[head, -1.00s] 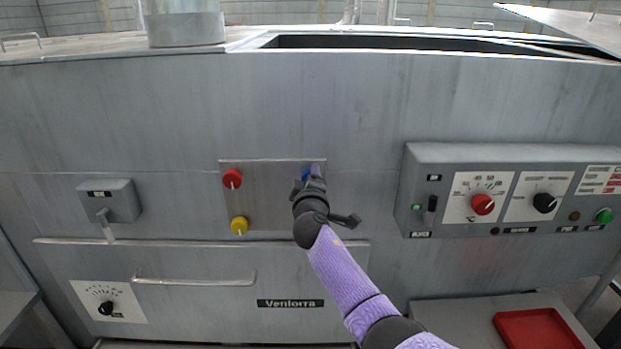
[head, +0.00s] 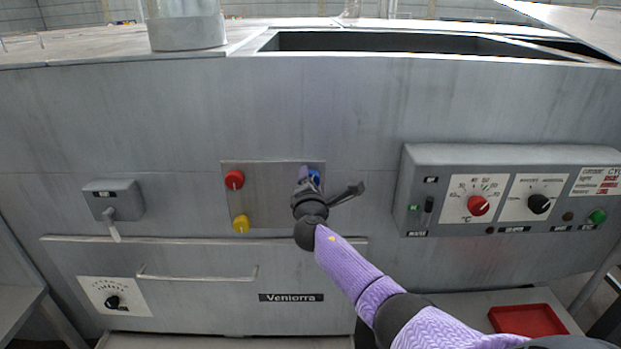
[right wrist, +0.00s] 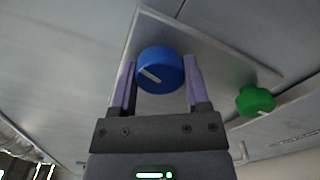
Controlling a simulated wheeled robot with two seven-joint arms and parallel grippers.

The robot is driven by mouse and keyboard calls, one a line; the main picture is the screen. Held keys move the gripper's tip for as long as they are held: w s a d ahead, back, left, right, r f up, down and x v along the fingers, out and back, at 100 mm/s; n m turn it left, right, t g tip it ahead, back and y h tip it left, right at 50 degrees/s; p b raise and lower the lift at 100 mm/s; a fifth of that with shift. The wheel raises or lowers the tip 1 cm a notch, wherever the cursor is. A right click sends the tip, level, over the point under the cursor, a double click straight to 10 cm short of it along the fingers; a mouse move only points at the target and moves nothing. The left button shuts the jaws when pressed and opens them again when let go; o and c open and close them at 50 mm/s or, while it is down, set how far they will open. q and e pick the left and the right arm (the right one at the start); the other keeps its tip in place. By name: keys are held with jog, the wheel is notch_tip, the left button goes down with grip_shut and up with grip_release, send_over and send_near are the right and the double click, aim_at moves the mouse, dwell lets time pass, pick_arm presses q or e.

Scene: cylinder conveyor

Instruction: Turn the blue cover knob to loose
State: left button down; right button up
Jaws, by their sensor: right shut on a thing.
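The blue knob (right wrist: 160,70) with a white pointer line sits on a metal plate in the right wrist view. My right gripper (right wrist: 160,78) has a finger on each side of the knob and is shut on it. In the head view the blue knob (head: 315,177) is mostly hidden behind my right gripper (head: 306,176) at the plate's upper right. The cover plate (head: 270,195) also carries a red knob (head: 234,180) and a yellow knob (head: 241,224). My left gripper is in neither view.
A green knob (right wrist: 256,100) sits on the same plate in the right wrist view; the arm hides it in the head view. A control box (head: 500,155) juts out at right. A lever box (head: 112,200) is at left, and a drawer handle (head: 198,279) lies below.

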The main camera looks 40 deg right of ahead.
jog(key=shift+f+n+p, duration=0.1)
jog(key=shift+n+p, duration=0.3)
jog(key=shift+n, duration=0.9)
jog(key=o, duration=1.3)
jog(key=p+v, duration=0.2)
jog(key=v, duration=0.8)
jog(key=shift+p, duration=0.35)
